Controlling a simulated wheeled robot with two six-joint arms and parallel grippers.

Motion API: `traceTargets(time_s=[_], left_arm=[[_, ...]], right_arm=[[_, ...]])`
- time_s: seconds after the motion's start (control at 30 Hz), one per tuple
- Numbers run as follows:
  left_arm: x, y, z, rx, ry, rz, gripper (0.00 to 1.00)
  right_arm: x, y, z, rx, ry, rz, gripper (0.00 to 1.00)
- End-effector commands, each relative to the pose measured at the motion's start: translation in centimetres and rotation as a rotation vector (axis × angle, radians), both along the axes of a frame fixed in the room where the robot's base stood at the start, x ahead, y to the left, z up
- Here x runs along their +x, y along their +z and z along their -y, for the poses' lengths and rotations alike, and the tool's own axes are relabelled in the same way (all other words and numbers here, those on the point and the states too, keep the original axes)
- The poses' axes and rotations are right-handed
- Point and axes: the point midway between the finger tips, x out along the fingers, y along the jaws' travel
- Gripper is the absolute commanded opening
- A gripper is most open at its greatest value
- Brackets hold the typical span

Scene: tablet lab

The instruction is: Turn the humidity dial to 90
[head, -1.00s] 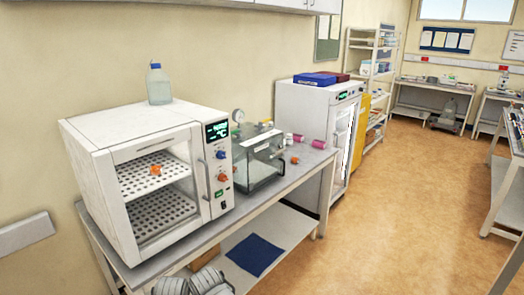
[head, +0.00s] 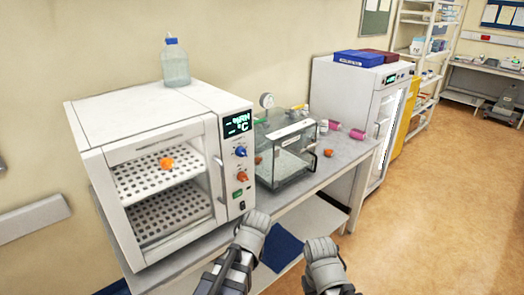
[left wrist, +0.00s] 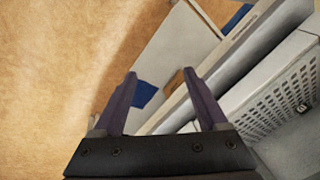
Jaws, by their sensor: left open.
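A white chamber (head: 150,165) stands on the bench, with a dark display (head: 237,124) reading %RH and °C at its front right; the digits are too blurred to read. Below the display are a blue knob (head: 241,151) and an orange knob (head: 242,176). I cannot read which is the humidity dial or its setting. My left gripper (left wrist: 160,76) is open and empty in the left wrist view, above the floor and bench edge. In the head view, grey parts of both my arms show low in front of the bench, apart from the knobs. The right jaws are not visible.
A clear box (head: 287,150) with a gauge stands right of the chamber. A clear bottle (head: 175,63) stands on the chamber. A white fridge (head: 345,110) is further right. A blue mat (head: 281,249) lies on the lower shelf. The floor at right is open.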

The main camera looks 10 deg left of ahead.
Motion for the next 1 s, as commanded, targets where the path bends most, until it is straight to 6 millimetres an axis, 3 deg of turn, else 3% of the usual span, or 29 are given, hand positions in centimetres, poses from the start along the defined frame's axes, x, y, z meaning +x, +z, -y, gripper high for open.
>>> traceTargets(time_s=[0.27,0.5,0.73,0.9,1.0], left_arm=[[5.2,2.5,-4.3,0.194,0.178,0.181,0.75],[11.1,7.0,-6.1,0.402,0.304,0.453,0.75],[18.5,15.3,-3.6,0.575,0.355,0.915,0.75],[21.3,19.7,-0.8,0.604,0.333,1.152,0.75],[22.0,20.9,0.2,0.605,0.32,1.222,0.75]], right_arm=[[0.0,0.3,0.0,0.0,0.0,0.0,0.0],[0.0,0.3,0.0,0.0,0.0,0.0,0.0],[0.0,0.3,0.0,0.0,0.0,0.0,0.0],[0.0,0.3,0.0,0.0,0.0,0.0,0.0],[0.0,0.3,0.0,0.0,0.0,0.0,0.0]])
